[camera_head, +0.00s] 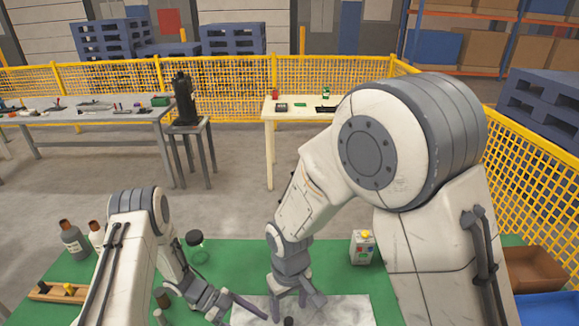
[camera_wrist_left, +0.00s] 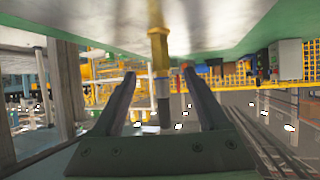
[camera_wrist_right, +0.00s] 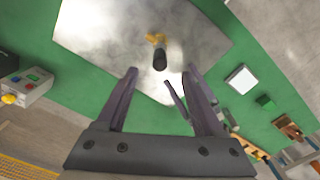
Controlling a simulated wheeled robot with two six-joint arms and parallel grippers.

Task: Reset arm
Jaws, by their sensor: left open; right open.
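My right gripper (camera_head: 296,303) points down over the grey metal plate (camera_head: 345,308); its jaws are open and empty. In the right wrist view, a yellow fitting with a dark cylindrical end (camera_wrist_right: 158,58) is on the plate (camera_wrist_right: 110,35), beyond and between the right fingertips (camera_wrist_right: 160,72). My left gripper (camera_head: 242,309) is low beside the plate, open, its fingers reaching right. In the left wrist view, the fitting (camera_wrist_left: 160,55) lines up between the left fingertips (camera_wrist_left: 160,74); contact cannot be told. In the head view only a small dark end (camera_head: 288,321) shows at the bottom edge.
A green mat (camera_head: 225,262) covers the bench. A pale box with a yellow knob (camera_head: 362,248) stands right of the right gripper. Bottles (camera_head: 73,240) and a wooden rack (camera_head: 55,291) are at the left. A brown bin (camera_head: 535,268) is at the right.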

